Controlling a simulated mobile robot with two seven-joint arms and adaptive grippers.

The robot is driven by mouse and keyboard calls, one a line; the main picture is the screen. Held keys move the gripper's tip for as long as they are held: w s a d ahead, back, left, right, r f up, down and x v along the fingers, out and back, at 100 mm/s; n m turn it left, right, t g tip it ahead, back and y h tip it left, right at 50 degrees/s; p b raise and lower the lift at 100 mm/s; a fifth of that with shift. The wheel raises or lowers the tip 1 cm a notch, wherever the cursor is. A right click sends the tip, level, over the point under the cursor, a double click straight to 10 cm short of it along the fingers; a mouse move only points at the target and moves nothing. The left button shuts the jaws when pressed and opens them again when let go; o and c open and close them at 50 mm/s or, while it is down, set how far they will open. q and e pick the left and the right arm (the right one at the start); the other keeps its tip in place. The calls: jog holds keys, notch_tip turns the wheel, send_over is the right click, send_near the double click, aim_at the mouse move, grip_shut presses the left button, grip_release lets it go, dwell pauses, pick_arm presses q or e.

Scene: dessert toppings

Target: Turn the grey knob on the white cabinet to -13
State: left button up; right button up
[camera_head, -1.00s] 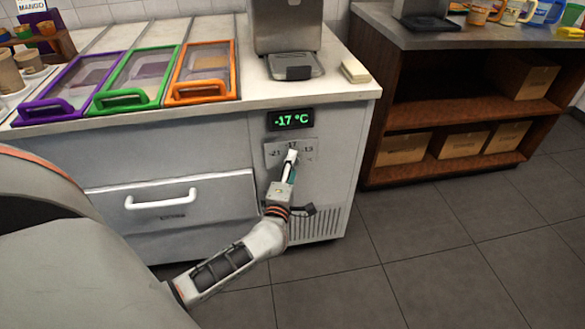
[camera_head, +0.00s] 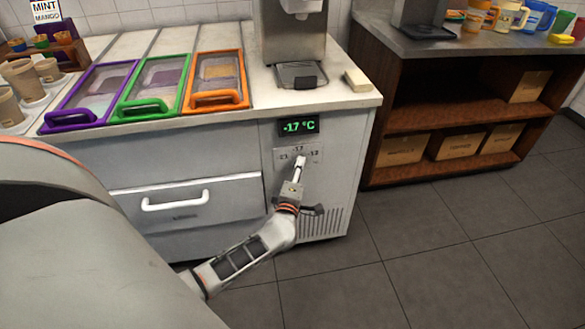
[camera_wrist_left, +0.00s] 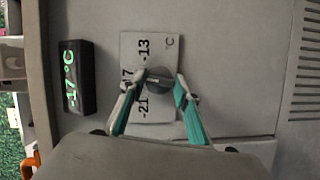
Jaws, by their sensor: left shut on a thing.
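The white cabinet (camera_head: 335,150) has a black display (camera_head: 298,124) with green digits reading -17 °C. Below it is a plate marked -21, -17 and -13, which shows larger in the left wrist view (camera_wrist_left: 150,50). The round grey knob (camera_wrist_left: 158,78) sits on this plate, turned on its side in that view; a pale mark on it seems to lie toward the -17. My left gripper (camera_head: 300,163) reaches up to the plate and is shut on the knob, one finger on each side. In the head view the gripper hides the knob. My right gripper is not in view.
A white drawer handle (camera_head: 175,200) sticks out left of my left arm. Lidded purple, green and orange bins (camera_head: 219,80) and a dispenser (camera_head: 293,35) stand on the counter. A brown shelf unit (camera_head: 450,110) stands right; the floor before it is clear.

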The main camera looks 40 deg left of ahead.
pick_arm(q)
jog(key=shift+w+d+r+m+g+y+p, duration=0.15)
jog(key=shift+m+g+p, duration=0.85)
jog(key=shift+p, duration=1.3)
jog(key=shift+s+f+m+g+y+p, duration=0.1)
jog(key=shift+m+g+p, duration=0.35)
jog(key=shift+m+p, duration=1.45)
jog(key=shift+w+d+r+m+g+y+p, duration=0.15)
jog(key=shift+m+g+p, duration=0.7)
jog(key=shift+p, duration=1.8)
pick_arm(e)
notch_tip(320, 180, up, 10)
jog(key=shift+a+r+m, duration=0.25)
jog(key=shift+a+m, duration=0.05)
pick_arm(q)
jog(key=shift+s+a, duration=0.1)
jog(key=o, duration=1.1)
jog(key=shift+o, duration=0.2)
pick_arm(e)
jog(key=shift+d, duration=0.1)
